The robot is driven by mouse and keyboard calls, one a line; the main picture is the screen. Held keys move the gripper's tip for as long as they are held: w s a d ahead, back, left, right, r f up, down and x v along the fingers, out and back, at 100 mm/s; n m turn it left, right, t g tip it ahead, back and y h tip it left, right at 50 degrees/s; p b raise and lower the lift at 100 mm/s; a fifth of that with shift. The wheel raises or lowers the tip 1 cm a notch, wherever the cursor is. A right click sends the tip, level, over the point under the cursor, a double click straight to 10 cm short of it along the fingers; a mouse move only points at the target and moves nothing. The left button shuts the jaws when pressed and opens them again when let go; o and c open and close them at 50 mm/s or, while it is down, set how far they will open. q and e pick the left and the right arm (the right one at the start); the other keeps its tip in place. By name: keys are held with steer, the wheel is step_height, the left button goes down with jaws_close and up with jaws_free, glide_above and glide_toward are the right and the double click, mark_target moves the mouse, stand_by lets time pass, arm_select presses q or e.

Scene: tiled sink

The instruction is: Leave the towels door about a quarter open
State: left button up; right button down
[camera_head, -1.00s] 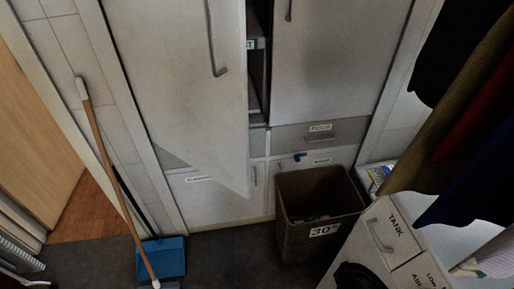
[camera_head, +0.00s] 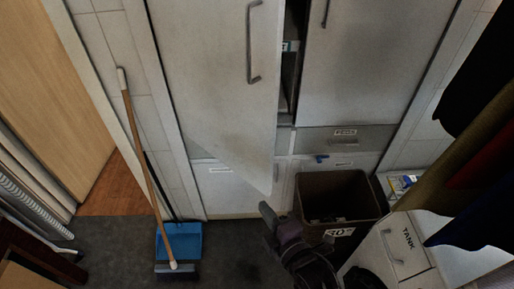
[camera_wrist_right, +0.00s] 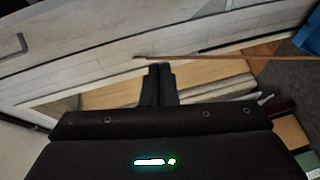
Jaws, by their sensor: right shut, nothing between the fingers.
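The tall pale door (camera_head: 215,75) at upper middle in the head view stands partly open, with a dark gap along its right edge. Its grey bar handle (camera_head: 251,45) is near that edge. I cannot read a towels label on it. My right gripper (camera_head: 268,217) is just below and in front of the door's lower free corner, apart from the handle. In the right wrist view its fingers (camera_wrist_right: 160,80) are together and empty, pointing toward pale panelling. Whether the gripper touches the door is unclear. My left gripper is out of view.
A waste basket (camera_head: 338,190) stands close right of my right gripper. A second tall door (camera_head: 365,70) is at right. A broom (camera_head: 145,165) and blue dustpan (camera_head: 183,241) are at left. A white unit marked TANK (camera_head: 405,240) and hanging clothes (camera_head: 480,150) are at right.

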step_height(320, 180, up, 8)
steer(key=n+t+y, duration=0.1)
steer(key=n, duration=0.1)
steer(key=w+a+b, duration=0.1)
steer(key=w+b, duration=0.3)
steer(key=w, duration=0.7)
steer(key=shift+a+r, duration=0.2)
steer(key=shift+a, duration=0.15)
